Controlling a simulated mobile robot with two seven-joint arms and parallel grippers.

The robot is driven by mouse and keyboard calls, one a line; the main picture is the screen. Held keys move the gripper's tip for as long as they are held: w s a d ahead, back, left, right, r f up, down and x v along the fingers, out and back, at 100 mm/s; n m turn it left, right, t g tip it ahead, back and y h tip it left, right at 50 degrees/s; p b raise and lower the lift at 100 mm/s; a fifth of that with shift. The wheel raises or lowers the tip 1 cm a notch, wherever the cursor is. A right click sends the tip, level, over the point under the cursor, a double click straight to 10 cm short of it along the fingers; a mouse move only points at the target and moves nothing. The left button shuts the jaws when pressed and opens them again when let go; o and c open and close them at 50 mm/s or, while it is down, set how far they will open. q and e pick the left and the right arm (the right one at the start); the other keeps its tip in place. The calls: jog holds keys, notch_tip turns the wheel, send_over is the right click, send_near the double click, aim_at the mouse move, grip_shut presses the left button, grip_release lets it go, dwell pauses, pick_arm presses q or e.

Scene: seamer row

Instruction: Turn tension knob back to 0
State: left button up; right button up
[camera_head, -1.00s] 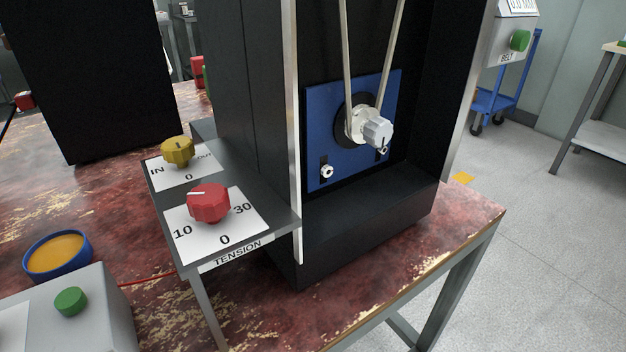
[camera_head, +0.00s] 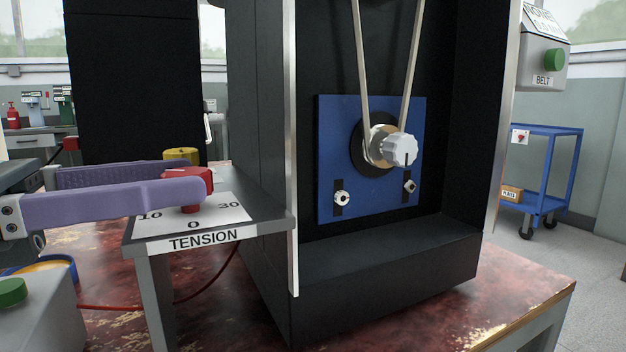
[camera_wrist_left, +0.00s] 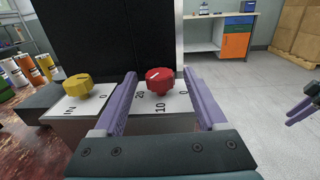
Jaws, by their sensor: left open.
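The red tension knob (camera_head: 190,186) sits on a white dial plate (camera_head: 225,213) marked 10, 0 and 30, above a TENSION label. My left gripper (camera_head: 165,183) comes in from the left at knob height, and its near purple finger covers part of the knob and plate. In the left wrist view the red knob (camera_wrist_left: 160,80) stands between the tips of the two open fingers (camera_wrist_left: 163,88), with a gap on both sides. A pale pointer line shows on the knob's top there. At the right edge of that view is another purple-fingered gripper (camera_wrist_left: 301,107), apparently my right one, partly cut off.
A yellow knob (camera_head: 182,155) stands just behind the red one. The tall black machine housing (camera_head: 258,150) rises right beside the dial shelf. A blue panel (camera_head: 335,120) carries a belt and a silver knob (camera_head: 400,150). A green button box (camera_head: 40,320) is at lower left.

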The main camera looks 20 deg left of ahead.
pick_arm(q)
jog(key=shift+x, duration=1)
grip_shut()
